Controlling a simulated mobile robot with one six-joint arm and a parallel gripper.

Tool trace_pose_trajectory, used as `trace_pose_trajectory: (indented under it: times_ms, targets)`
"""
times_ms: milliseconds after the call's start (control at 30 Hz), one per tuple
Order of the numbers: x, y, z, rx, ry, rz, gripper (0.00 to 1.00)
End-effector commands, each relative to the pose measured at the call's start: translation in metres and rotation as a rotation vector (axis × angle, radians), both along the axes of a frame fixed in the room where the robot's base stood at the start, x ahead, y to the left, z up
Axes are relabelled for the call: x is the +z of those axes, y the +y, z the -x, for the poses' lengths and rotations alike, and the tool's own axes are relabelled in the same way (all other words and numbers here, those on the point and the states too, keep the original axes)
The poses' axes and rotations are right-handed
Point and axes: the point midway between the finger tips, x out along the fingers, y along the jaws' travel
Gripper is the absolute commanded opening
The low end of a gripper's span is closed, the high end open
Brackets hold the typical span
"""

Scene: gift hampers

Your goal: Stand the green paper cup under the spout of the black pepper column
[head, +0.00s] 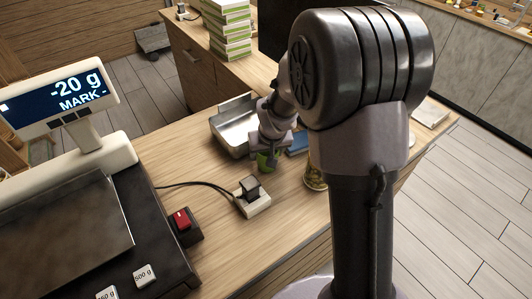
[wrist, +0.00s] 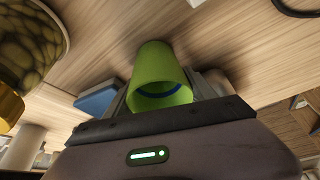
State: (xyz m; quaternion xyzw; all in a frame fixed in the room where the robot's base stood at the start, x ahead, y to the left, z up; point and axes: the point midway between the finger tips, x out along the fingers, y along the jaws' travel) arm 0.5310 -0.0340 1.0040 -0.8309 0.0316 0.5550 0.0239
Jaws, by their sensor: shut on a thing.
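The green paper cup (wrist: 158,62) is between the fingers of my gripper (wrist: 165,92) in the wrist view. The gripper is shut on it, and its open mouth faces the wrist camera. In the head view the green cup (head: 266,163) shows just below my gripper (head: 268,152), low over or on the wooden counter; I cannot tell if its base touches. I cannot make out the black pepper column or its spout in either view; my arm hides part of the counter in the head view.
A glass jar (head: 315,179) with greenish contents stands right of the cup, also large in the wrist view (wrist: 30,45). A metal tray (head: 236,130) and blue item (head: 297,143) lie nearby. A socket block (head: 253,201) with cable and a scale (head: 60,225) are nearer.

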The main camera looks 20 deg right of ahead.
Motion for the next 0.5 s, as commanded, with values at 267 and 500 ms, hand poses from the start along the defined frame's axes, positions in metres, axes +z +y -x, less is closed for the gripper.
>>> trace_pose_trajectory:
  times_ms: [267,500]
  targets:
    - [-0.0027,0.0000,0.0000,0.000,0.000,0.000,0.84]
    - [-0.0025,0.0000,0.0000,0.001,0.000,0.000,0.86]
